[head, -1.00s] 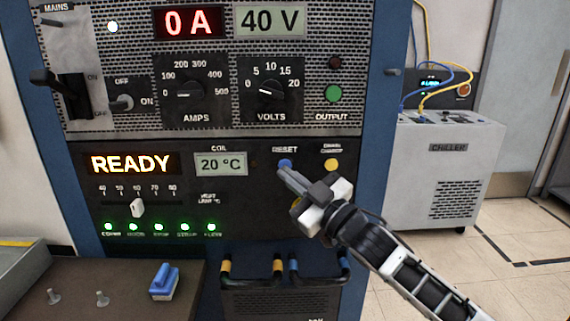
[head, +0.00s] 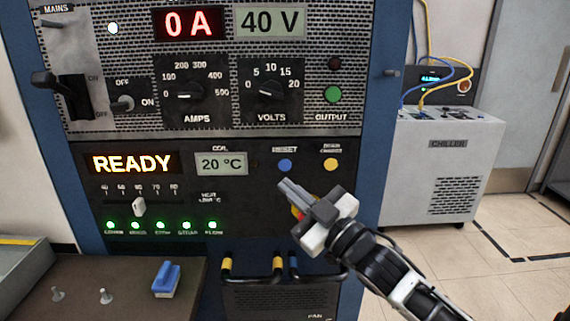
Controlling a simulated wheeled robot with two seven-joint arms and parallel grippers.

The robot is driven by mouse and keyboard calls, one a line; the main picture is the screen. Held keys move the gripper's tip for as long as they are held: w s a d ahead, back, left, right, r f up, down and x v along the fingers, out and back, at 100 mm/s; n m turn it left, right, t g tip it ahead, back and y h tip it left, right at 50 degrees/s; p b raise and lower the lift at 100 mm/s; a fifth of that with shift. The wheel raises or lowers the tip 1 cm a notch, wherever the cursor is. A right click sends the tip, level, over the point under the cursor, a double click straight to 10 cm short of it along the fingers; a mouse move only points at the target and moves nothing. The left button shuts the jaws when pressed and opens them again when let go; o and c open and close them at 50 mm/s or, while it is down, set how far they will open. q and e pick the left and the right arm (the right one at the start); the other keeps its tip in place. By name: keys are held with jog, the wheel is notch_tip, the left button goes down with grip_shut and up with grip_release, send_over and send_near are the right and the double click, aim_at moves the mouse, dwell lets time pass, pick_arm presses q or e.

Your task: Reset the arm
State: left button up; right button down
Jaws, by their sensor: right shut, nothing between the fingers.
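My right gripper (head: 286,187) is shut and empty, in front of the lower black panel of the power supply. Its fingertips are below the blue RESET button (head: 285,165), which is now in full view. The yellow button (head: 331,164) is to the right of the blue one. The display (head: 131,163) reads READY and the coil display (head: 221,163) reads 20 °C. Something red and yellow shows partly behind the gripper. My left gripper is not in view.
A mains lever (head: 75,92) and AMPS and VOLTS knobs are on the upper panel, with 0 A and 40 V readouts. A blue-handled brush (head: 166,280) lies on the bench at lower left. The chiller (head: 445,165) stands at right; open floor lies before it.

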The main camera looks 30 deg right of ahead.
dwell(0.7)
jog(key=s+a+f+m+g+h, duration=0.1)
jog(key=s+a+f+m+g, duration=0.15)
jog(key=f, duration=0.65)
jog(key=s+a+f+m+g+h, duration=0.1)
jog(key=s+a+f+g, duration=0.2)
jog(key=f, duration=0.7)
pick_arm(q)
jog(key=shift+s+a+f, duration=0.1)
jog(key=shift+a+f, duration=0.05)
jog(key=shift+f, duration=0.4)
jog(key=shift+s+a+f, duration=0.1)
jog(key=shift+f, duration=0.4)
pick_arm(e)
jog(key=s+a+f+m+g, duration=0.1)
jog(key=s+a+f+g, duration=0.4)
jog(key=s+a+f, duration=0.4)
notch_tip(320, 180, down, 3)
jog(key=shift+s+a+m+y, duration=0.35)
jog(key=shift+s+a+y, duration=0.05)
jog(key=shift+s, duration=0.45)
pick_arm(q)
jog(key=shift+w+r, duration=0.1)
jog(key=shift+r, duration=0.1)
